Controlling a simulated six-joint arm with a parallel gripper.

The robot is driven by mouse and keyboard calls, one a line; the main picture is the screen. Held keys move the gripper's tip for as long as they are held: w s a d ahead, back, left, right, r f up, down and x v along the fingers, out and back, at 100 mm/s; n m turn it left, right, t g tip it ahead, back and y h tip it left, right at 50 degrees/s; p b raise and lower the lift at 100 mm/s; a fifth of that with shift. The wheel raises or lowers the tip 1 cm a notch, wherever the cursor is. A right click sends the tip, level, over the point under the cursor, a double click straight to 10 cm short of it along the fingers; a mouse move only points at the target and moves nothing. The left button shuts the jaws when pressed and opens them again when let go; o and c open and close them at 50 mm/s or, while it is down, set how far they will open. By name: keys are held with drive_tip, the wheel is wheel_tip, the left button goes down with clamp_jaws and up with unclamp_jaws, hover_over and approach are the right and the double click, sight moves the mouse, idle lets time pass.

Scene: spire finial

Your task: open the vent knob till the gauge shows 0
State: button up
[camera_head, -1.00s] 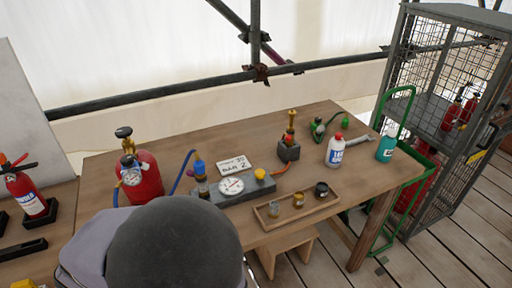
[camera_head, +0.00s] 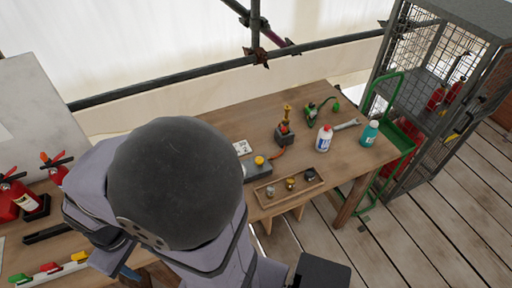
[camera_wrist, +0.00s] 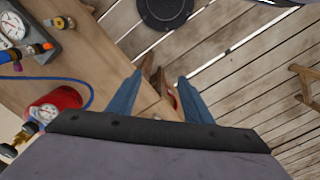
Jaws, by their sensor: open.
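In the wrist view, the grey manifold block (camera_wrist: 38,42) is at the upper left, with a white dial gauge (camera_wrist: 12,28) whose reading is too small to tell. An orange-yellow knob (camera_wrist: 60,22) sits on the block; I cannot tell for sure that it is the vent knob. In the head view, the block's right end (camera_head: 258,172) and yellow knob (camera_head: 260,160) show, while my arm hides the gauge. My gripper (camera_wrist: 159,76) is open, its blue fingers apart near the bench edge, well away from the block. Nothing is held.
A red cylinder (camera_wrist: 55,103) with a small gauge and a blue hose is near the block. A wooden tray (camera_head: 287,188) of small pots, a white bottle (camera_head: 325,138) and a teal bottle (camera_head: 369,133) stand on the bench. The wire cage (camera_head: 430,80) is to the right.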

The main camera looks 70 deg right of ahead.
drive_tip(key=w+d+f+m+g+h+b, duration=0.1)
drive_tip(key=w+d+m+b, duration=0.15)
drive_tip(key=d+m, duration=0.6)
drive_tip(key=w+d+f+m+g+h+b, duration=0.1)
drive_tip(key=w+d+m+b, duration=0.2)
drive_tip(key=d, duration=1.1)
drive_tip(key=s+d+f+m+g+b, duration=0.1)
drive_tip(key=s+d+m+g, duration=0.1)
drive_tip(key=s+d+m, duration=0.45)
drive_tip(key=s+d+f+m+g+b, duration=0.1)
drive_tip(key=d+f+m+b, duration=0.15)
drive_tip(key=d, duration=0.75)
drive_tip(key=shift+s+d+f+m+t+p, duration=0.2)
drive_tip(key=shift+s+d+f+m, duration=0.95)
drive_tip(key=shift+d+f+m, duration=0.75)
drive_tip(key=shift+s+d+f+m+t+p, duration=0.2)
drive_tip(key=shift+s+d+f+m, duration=1)
drive_tip(key=shift+d+f, duration=1.2)
drive_tip(key=shift+s+d+f+m+t+p, duration=0.1)
drive_tip(key=shift+s+d+f+m+t, duration=0.1)
drive_tip(key=shift+s+d+f+m, duration=1.3)
drive_tip(key=shift+w+d+f, duration=0.45)
drive_tip(key=shift+d+f, duration=0.15)
drive_tip(key=shift+d, duration=0.1)
drive_tip(key=shift+c, duration=0.7)
drive_tip(key=c, duration=0.9)
